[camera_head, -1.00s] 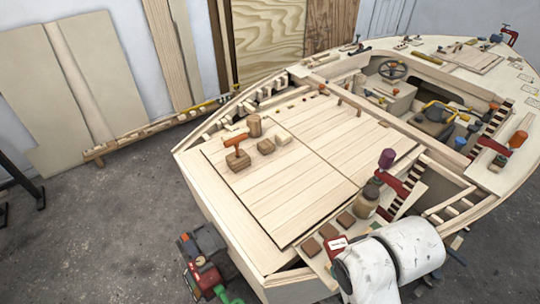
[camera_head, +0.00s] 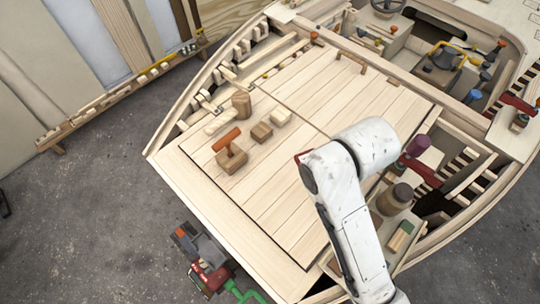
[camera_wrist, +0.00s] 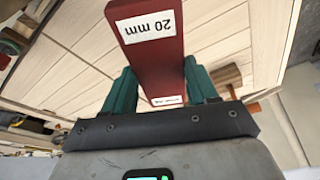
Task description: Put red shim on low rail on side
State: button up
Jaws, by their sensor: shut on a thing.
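In the wrist view my gripper (camera_wrist: 160,82) is shut on the red shim (camera_wrist: 152,62), a flat dark red block with a white "20 mm" label. Its green fingers press on the shim's two sides, and the shim sticks out past the fingertips. In the head view my white arm covers the gripper, and I cannot make out the shim for sure. The low rail (camera_head: 122,92) is a long wooden strip near the floor along the wall at the upper left, with several small blocks on it. The gripper is over the boat deck, well to the right of the rail.
Grey floor lies clear between boat and rail.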

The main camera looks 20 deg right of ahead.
jog(key=w+a+f, duration=0.3)
jog(key=w+a, duration=0.2)
jog(key=w, duration=0.1)
send_over(269, 178)
jog(key=s, duration=0.1)
jog(key=f, duration=0.3)
jog(key=f+p, duration=0.1)
jog(key=f, duration=0.1)
jog(key=shift+s+d+f, duration=0.15)
jog(key=shift+d+f, duration=0.1)
jog(key=shift+f, duration=0.05)
jog(key=shift+a+f, duration=0.1)
jog(key=shift+f, duration=0.1)
jog(key=shift+s+p+x, duration=0.1)
jog(key=shift+p+x, duration=0.05)
jog(key=shift+x, duration=0.7)
jog(key=shift+s+p+x, duration=0.15)
jog(key=shift+x, duration=0.7)
jog(key=shift+a+f, duration=0.1)
jog(key=shift+f, duration=0.1)
jog(key=o, duration=1.1)
